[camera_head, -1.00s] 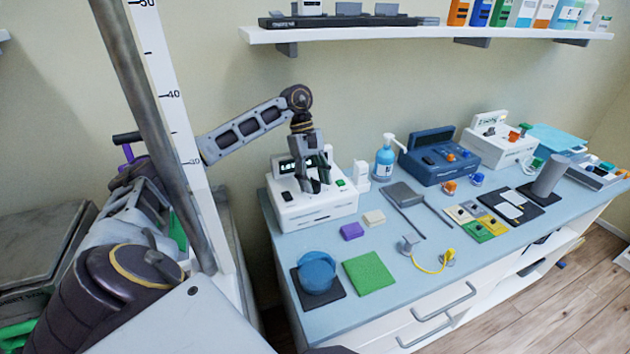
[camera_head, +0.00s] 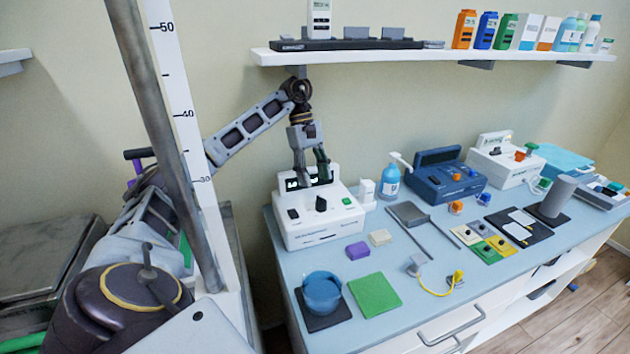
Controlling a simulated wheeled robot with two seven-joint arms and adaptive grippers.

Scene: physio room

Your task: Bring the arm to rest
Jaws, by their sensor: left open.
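My left arm reaches in from the left, behind the white measuring post. Its gripper (camera_head: 313,172) points down in front of the display of the white device (camera_head: 318,224) at the back left of the counter. The fingers are apart with nothing between them. I cannot tell whether a fingertip touches the device's top. A black knob (camera_head: 321,203) and a green button (camera_head: 347,201) show on the device's front. My right gripper does not show.
The counter (camera_head: 420,298) holds a blue bowl (camera_head: 321,291) on a dark mat, a green pad (camera_head: 375,295), a purple block (camera_head: 358,250), a pump bottle (camera_head: 389,182) and a blue device (camera_head: 445,177). A shelf (camera_head: 430,54) hangs above. The measuring post (camera_head: 187,130) stands close to my arm.

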